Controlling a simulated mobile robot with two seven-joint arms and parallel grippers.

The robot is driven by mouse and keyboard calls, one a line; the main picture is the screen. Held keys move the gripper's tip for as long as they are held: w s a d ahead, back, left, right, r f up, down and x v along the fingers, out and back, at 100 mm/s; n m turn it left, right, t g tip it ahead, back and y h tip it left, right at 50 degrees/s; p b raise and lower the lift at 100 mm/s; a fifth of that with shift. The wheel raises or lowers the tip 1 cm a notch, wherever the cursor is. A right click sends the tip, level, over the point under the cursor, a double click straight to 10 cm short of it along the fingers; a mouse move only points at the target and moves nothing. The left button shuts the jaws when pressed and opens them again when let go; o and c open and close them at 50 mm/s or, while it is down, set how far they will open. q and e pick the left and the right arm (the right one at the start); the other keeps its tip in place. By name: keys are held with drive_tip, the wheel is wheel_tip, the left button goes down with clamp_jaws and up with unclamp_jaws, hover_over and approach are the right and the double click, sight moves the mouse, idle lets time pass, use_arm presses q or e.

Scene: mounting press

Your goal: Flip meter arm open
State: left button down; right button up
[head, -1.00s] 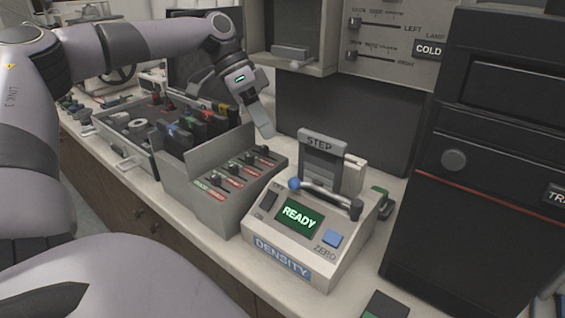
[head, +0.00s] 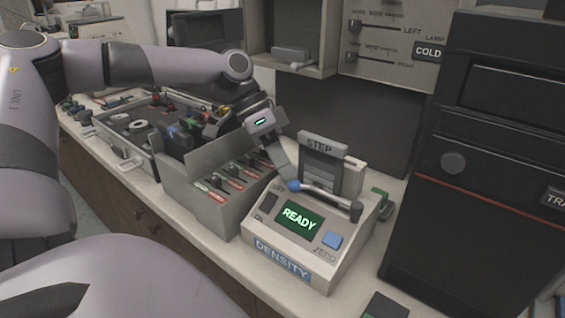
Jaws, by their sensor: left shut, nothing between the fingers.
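The density meter (head: 262,240) stands on the counter with a green READY screen (head: 299,218) and a blue ZERO button (head: 332,239). Its dark meter arm (head: 328,197) lies low across the top behind the screen. The arm has a blue ball tip (head: 294,186) at its left end and a dark pivot end (head: 355,210) at the right. My left gripper (head: 290,178) is shut and empty, pointing down at the blue tip. Its fingertips are at or just behind the tip; I cannot tell whether they touch. My right gripper is not in view.
A grey STEP holder (head: 322,160) stands right behind the meter arm. A grey box with red-labelled tools (head: 190,197) stands left of the meter. A tall black cabinet (head: 480,190) stands to the right, with a green-topped item (head: 381,203) between.

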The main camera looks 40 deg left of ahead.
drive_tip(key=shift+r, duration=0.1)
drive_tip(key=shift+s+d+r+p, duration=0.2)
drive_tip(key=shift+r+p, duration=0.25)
